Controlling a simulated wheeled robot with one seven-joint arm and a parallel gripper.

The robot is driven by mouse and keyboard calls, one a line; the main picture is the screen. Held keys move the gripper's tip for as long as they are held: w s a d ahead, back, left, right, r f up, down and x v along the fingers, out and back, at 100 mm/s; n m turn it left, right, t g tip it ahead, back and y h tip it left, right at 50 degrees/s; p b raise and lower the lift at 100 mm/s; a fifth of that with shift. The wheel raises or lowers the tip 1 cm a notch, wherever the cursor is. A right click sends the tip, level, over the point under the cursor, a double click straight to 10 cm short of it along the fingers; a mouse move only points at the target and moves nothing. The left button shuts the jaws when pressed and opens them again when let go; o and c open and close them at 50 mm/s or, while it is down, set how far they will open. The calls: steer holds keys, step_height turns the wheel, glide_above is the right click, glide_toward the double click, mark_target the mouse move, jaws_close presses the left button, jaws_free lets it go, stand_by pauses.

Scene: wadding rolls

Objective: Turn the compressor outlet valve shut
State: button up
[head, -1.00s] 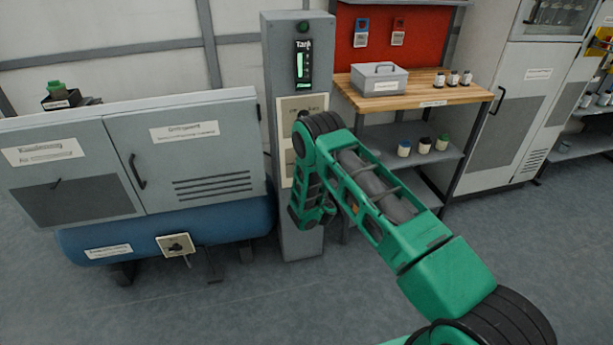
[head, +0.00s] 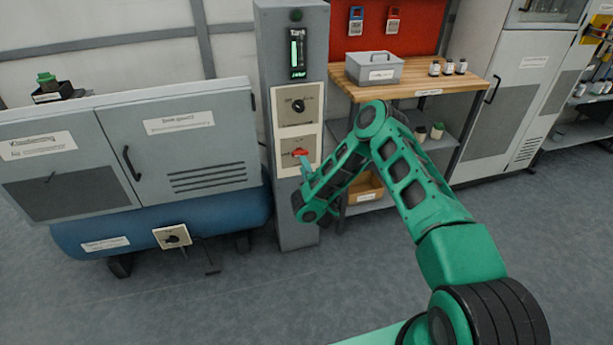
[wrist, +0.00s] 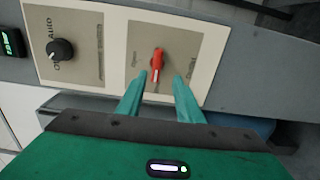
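A red handle (head: 300,153) sits on the lower cream plate of the grey column; I take it for the valve. In the wrist view the red handle (wrist: 157,62) stands roughly upright in the picture, with small, hardly legible words on both sides. My gripper (wrist: 159,77) is open, its two teal fingers on either side of the handle's near end. I cannot tell whether they touch it. In the head view my gripper (head: 304,178) is just below and in front of the handle, and its fingers are partly hidden.
A black knob (head: 298,105) is on the plate above; it also shows in the wrist view (wrist: 61,49). The blue tank (head: 215,215) under the grey cabinet (head: 185,160) carries another black knob (head: 172,240). A wooden bench (head: 430,88) stands right of the column. The floor in front is clear.

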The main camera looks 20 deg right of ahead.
steer(key=shift+s+a+r, duration=0.1)
steer(key=shift+s, duration=1)
steer(key=shift+s+r, duration=0.1)
steer(key=shift+s, duration=1)
